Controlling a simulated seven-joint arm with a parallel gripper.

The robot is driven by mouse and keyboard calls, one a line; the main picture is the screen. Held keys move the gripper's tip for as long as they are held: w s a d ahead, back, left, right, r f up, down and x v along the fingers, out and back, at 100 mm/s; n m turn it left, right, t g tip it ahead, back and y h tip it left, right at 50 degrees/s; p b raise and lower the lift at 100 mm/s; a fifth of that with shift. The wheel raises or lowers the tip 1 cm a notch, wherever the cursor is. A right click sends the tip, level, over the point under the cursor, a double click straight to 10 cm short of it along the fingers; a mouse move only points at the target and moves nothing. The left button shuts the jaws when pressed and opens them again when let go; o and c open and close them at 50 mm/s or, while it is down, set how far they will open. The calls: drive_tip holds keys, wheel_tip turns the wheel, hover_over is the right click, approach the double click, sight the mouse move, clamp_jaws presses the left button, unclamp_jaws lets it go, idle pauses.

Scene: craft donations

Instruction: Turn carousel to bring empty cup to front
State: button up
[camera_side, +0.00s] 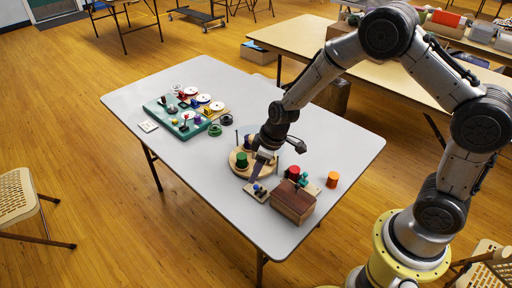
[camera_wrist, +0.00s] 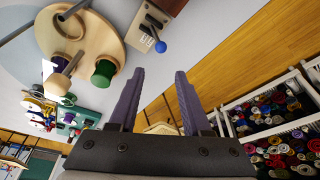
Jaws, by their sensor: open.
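The carousel (camera_side: 238,170) is a round pale wooden disc on the grey table, partly hidden by my arm in the side view. Its tan surface also shows at the upper left of the wrist view (camera_wrist: 112,32). A green spool-like piece (camera_side: 242,160) stands on it and shows in the wrist view (camera_wrist: 103,73). A wooden peg (camera_wrist: 69,66) and a dark rod stand on the disc too. I cannot tell which cup is empty. My gripper (camera_wrist: 159,73) is open, its two purple fingers apart with nothing between them. In the side view it is low at the carousel's near right side; contact is unclear.
A small plate with a blue-knobbed lever (camera_wrist: 160,46) lies beside the carousel. A brown box (camera_side: 293,203), a red piece (camera_side: 293,173) and an orange cylinder (camera_side: 333,179) stand to the right. A green board (camera_side: 168,123) with several pieces is at the left. The front-left tabletop is clear.

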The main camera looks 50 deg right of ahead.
drive_tip(key=shift+o, duration=2)
drive_tip(key=shift+s+a, duration=0.1)
drive_tip(key=shift+s, duration=0.2)
wheel_tip(320, 180, up, 2)
drive_tip(key=n+g, duration=0.1)
wheel_tip(320, 180, up, 11)
drive_tip(key=n+g+h, duration=0.2)
hover_over(253, 137)
wheel_tip(253, 137, down, 14)
drive_tip(key=shift+r, duration=0.15)
drive_tip(key=shift+c, duration=0.2)
clamp_jaws()
